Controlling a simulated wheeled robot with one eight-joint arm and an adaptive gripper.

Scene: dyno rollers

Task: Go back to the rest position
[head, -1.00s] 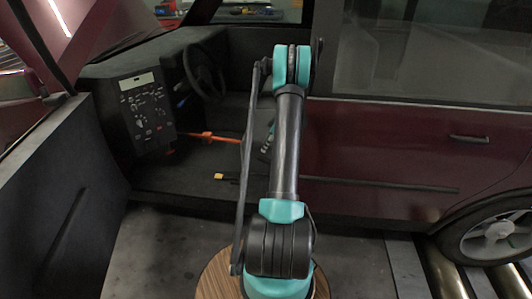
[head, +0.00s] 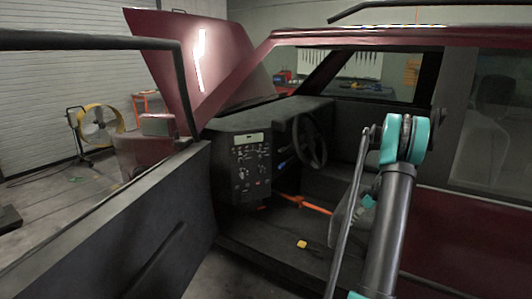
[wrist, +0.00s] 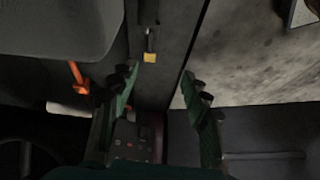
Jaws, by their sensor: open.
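My gripper (wrist: 160,100) shows in the wrist view with its two fingers wide apart and nothing between them. In the head view the gripper itself is hidden behind my teal and black arm, which reaches into the open doorway of a dark red car (head: 460,225). The car's control panel (head: 250,165) with knobs and a pale display stands left of the steering wheel (head: 309,141). In the wrist view the panel (wrist: 130,142) lies beyond the fingers, near the bottom, apart from them.
The open car door (head: 150,225) stands at the left. An orange bar (head: 305,204) and a yellow-tipped part (head: 301,244) are low in the cabin. A grey seat (wrist: 60,28) is close at the upper left of the wrist view. A yellow fan (head: 98,123) stands far left on open floor.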

